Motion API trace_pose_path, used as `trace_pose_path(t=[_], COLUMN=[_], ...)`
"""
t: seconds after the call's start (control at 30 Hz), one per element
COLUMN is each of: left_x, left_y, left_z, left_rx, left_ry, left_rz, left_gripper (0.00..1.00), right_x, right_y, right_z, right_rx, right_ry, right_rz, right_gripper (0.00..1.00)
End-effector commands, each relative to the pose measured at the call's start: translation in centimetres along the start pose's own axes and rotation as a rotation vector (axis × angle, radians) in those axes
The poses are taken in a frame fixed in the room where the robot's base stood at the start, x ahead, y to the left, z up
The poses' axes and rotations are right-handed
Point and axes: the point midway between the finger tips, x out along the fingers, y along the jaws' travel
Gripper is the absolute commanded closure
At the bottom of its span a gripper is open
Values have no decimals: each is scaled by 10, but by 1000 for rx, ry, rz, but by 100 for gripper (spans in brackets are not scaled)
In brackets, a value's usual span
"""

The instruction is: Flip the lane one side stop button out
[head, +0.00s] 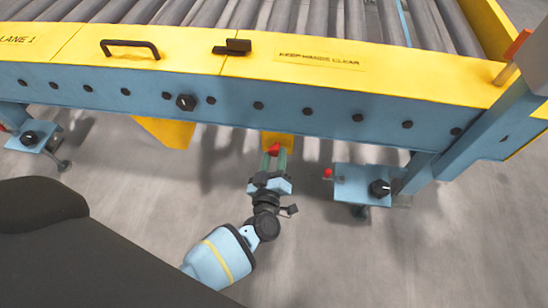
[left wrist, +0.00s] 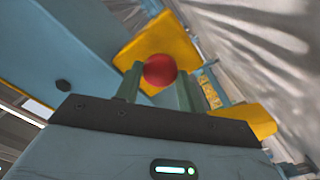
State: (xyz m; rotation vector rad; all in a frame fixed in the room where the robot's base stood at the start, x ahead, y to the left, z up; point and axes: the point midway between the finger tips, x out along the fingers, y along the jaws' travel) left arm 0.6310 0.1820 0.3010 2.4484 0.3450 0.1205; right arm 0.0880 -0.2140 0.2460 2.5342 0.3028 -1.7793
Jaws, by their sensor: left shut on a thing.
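The side stop button is a red round knob (head: 273,149) in front of a yellow plate (head: 278,139) under the conveyor's blue side rail. My left gripper (head: 274,159) reaches up to it from below, its green fingers on either side of the knob. In the left wrist view the red ball (left wrist: 160,70) sits between the two fingertips, and my left gripper (left wrist: 158,88) is shut on it. The yellow plate (left wrist: 168,42) shows behind the ball. The button's stem and mount are hidden. My right gripper is not in view.
The yellow top has a black handle (head: 130,47) and a dark latch (head: 232,47). A blue bracket (head: 350,184) with a red knob (head: 328,173) stands right of my gripper. Grey floor lies open below.

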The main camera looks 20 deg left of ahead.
Motion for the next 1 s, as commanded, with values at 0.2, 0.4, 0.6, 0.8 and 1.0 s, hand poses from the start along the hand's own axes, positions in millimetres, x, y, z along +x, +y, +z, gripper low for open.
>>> trace_pose_path(t=[0.2, 0.4, 0.6, 0.8, 1.0], left_x=[-1, -12, -14, -14, -13], left_y=[0, 1, 0, 0, 0], left_z=[0, 0, 1, 1, 0], left_rx=[-1, -2, 0, 0, 0], left_ry=[0, -1, -1, -1, -1], left_rz=[0, -2, -1, -1, -1], left_gripper=[100, 100, 100, 43, 39], right_x=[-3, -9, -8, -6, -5], right_y=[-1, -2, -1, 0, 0], right_z=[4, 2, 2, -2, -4], right_rx=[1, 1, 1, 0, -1], right_ry=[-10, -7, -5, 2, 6], right_rz=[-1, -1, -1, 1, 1], right_gripper=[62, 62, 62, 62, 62])
